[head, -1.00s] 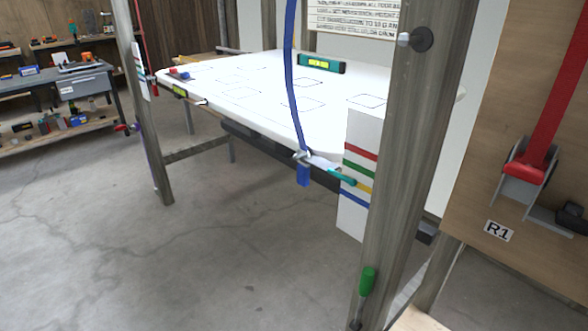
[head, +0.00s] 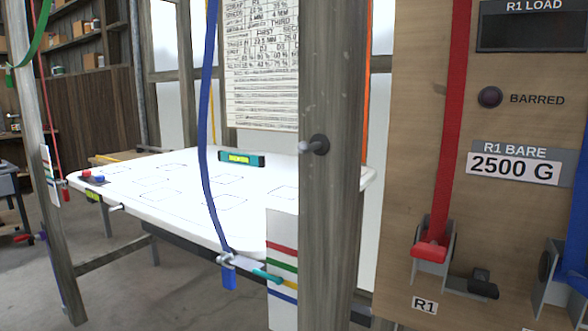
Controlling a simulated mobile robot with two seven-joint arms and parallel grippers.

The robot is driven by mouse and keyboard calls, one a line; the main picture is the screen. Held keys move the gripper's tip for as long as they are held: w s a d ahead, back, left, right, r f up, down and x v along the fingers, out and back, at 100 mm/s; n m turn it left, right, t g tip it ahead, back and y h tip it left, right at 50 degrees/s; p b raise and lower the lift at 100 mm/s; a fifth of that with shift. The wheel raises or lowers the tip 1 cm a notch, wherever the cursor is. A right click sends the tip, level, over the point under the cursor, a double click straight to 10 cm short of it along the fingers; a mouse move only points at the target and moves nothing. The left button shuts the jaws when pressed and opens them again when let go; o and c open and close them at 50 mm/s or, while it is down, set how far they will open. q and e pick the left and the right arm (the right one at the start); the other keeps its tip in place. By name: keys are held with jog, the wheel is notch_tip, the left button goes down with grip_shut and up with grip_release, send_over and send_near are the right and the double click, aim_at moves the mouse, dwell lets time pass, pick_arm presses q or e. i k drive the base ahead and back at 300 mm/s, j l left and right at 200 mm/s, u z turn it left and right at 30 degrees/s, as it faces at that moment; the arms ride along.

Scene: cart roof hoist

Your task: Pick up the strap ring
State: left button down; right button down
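I cannot clearly make out a strap ring. A blue strap (head: 205,120) hangs down to the near edge of the white panel (head: 150,200) and ends at a small grey metal fitting (head: 227,261) with a blue piece below it. A red strap (head: 452,110) runs down the wooden board (head: 415,130) at right into a red buckle (head: 430,251) in a grey bracket. A green strap (head: 38,35) shows at the top left, its lower end small and unclear. Neither of my grippers is in view.
A wooden post (head: 335,200) with a dark round knob and peg (head: 317,145) stands in front of the panel. A green level (head: 241,159) lies on the panel. A striped white plate (head: 282,255) stands by the near corner. A second post (head: 45,150) stands at left.

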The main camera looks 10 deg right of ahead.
aim_at(228, 271)
jog(key=j+z, duration=0.1)
jog(key=z, duration=0.3)
jog(key=i+j+z, duration=0.1)
jog(key=z, duration=0.3)
jog(key=j+z, duration=0.15)
jog(key=z, duration=0.25)
jog(key=j+z, duration=0.25)
jog(key=k+j+z, duration=0.1)
jog(key=j+z, duration=0.2)
jog(key=j, duration=0.15)
jog(key=j+z, duration=0.1)
jog(key=j, duration=0.3)
jog(key=k+j+z, duration=0.15)
jog(key=j, duration=0.2)
